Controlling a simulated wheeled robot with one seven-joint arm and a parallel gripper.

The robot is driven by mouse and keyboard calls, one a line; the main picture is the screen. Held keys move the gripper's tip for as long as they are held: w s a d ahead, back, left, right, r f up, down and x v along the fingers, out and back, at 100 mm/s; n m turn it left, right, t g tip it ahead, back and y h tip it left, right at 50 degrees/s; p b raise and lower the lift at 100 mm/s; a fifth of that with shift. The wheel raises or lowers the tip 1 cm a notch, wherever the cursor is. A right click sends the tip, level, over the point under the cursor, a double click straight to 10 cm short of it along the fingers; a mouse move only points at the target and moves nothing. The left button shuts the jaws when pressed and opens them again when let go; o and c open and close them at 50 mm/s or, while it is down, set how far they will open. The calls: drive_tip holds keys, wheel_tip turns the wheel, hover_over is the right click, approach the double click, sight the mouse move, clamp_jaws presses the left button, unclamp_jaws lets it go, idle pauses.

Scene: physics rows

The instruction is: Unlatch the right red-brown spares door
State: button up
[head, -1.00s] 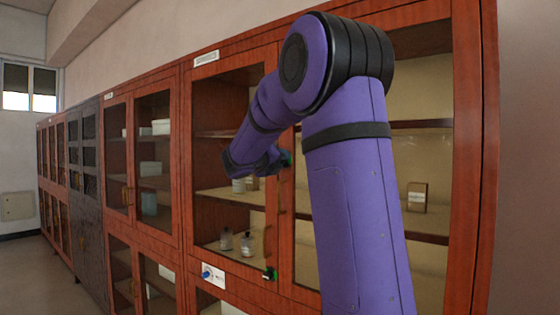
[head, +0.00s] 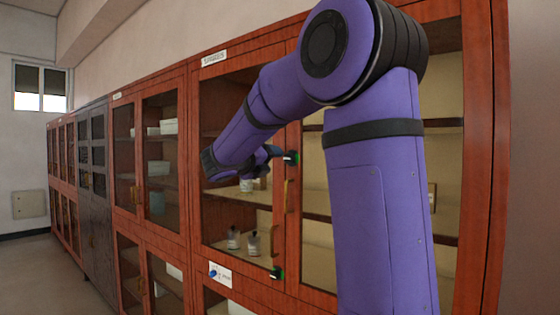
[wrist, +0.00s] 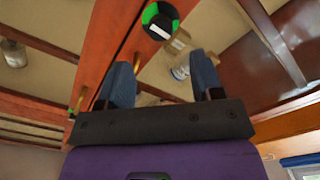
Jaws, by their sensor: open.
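The right red-brown spares door (head: 293,230) has a glass pane in a wooden frame and looks shut; my arm hides much of it in the head view. A black and green latch (head: 290,157) with a white bar sits high at the seam between the two doors. The latch also shows at the top of the wrist view (wrist: 160,20). A second latch (head: 277,273) sits low on the seam. My gripper (head: 270,153) is just left of the upper latch in the head view. In the wrist view, its blue fingers (wrist: 162,82) are apart and empty, with the latch beyond them.
Brass handles (head: 286,196) stand out beside the seam. The left glass door (head: 237,85) shows small jars (head: 253,243) inside. More cabinets (head: 150,205) run along the wall to the left. Open floor (head: 50,280) shows at far left.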

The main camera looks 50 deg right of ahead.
drive_tip(key=shift+s+a, duration=0.15)
drive_tip(key=shift+a, duration=1.1)
drive_tip(key=s+a+f+m+t+y, duration=0.2)
drive_tip(key=s+a+f+m+y, duration=0.6)
drive_tip(key=s+a+m, duration=0.4)
drive_tip(key=s+a+f+m+t+y, duration=0.1)
drive_tip(key=s+a+f+m+y, duration=0.7)
drive_tip(key=m, duration=0.8)
drive_tip(key=s+a+y, duration=0.2)
drive_tip(key=s+a, duration=0.2)
drive_tip(key=a, duration=0.1)
drive_tip(key=shift+s+f+t, duration=0.4)
